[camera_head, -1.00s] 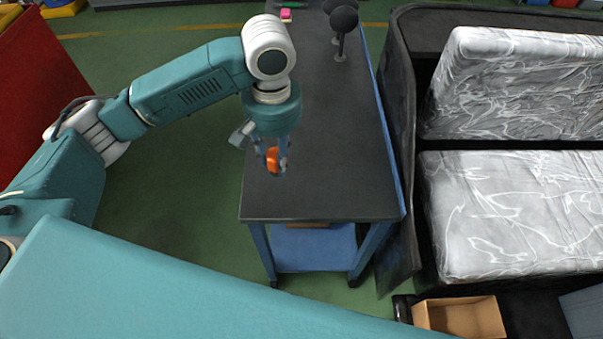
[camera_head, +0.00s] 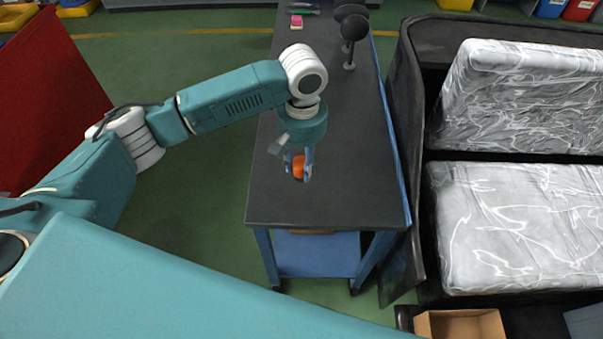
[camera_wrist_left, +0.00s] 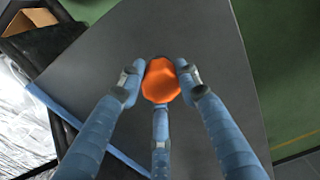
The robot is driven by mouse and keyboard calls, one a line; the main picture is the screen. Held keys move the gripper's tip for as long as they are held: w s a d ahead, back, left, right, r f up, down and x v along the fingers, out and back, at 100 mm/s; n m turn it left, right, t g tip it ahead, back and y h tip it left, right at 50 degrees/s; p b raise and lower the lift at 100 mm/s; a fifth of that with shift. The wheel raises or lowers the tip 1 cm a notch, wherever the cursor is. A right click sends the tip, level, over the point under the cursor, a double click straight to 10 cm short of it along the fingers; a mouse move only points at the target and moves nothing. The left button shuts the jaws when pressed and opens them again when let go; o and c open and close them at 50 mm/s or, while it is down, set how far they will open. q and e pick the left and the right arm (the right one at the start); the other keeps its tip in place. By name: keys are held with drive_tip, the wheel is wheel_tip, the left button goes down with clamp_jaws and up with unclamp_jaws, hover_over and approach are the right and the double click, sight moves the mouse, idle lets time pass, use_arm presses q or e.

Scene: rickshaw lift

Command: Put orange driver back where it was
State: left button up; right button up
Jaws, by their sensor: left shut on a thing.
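The orange driver (camera_head: 298,167) is held in my left gripper (camera_head: 297,170) over the near part of the dark table top. In the left wrist view, the rounded orange end of the driver (camera_wrist_left: 161,81) sits between the blue fingers of my left gripper (camera_wrist_left: 160,85), which are closed around it. The rest of the driver is hidden, and I cannot tell whether it touches the table. My right gripper does not show.
The dark table (camera_head: 340,195) has a blue frame and lower shelf (camera_head: 318,255). Black round-headed objects (camera_head: 354,28) and a pink item (camera_head: 296,21) stand at its far end. A black rickshaw with grey wrapped seats (camera_head: 520,228) is at the right. The near table top is clear.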

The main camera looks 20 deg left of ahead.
sight(302, 162)
use_arm(q)
drive_tip(key=shift+f, duration=2.5)
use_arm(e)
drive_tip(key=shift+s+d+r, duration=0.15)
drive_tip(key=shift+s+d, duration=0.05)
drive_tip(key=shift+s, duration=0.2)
use_arm(q)
drive_tip(key=o, duration=1.3)
drive_tip(key=shift+f, duration=0.1)
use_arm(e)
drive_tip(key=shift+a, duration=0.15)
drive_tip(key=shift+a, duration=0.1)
use_arm(q)
drive_tip(key=shift+r, duration=0.2)
wheel_tip(302, 162, up, 10)
drive_tip(key=shift+w+r+b, duration=0.1)
drive_tip(key=shift+r+b, duration=0.15)
drive_tip(key=shift+b, duration=0.25)
drive_tip(key=shift+r, duration=0.7)
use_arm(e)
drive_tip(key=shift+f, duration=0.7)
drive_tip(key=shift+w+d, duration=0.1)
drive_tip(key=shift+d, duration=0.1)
